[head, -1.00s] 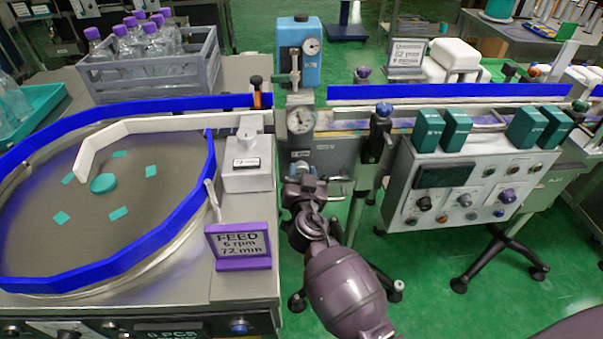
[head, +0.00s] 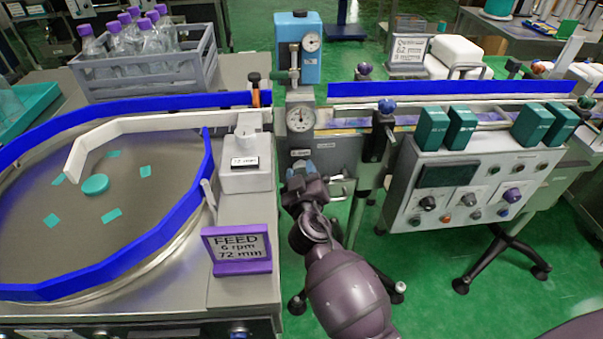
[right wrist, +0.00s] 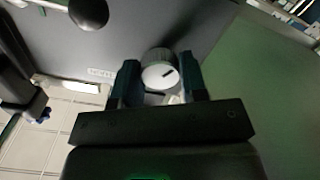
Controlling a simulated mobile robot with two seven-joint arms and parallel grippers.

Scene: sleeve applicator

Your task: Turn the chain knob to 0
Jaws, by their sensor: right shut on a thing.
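A round grey knob (right wrist: 160,72) with a pale face and a dark slanted mark shows in the right wrist view, between my gripper's two fingers. My right gripper (right wrist: 160,85) is shut on it. In the head view, my right gripper (head: 302,170) is at the front of the grey machine housing (head: 335,152), below the round dial gauge, and it hides the knob there. A small label beside the knob is too blurred to read, so I cannot confirm it is the chain knob. My left gripper is not in view.
A control panel (head: 462,190) with several knobs stands to the right. A purple FEED sign (head: 238,250) and a blue-rimmed turntable (head: 110,265) are to the left. A dark round handle (right wrist: 88,12) is near the gripper. Green floor (head: 440,285) lies open below.

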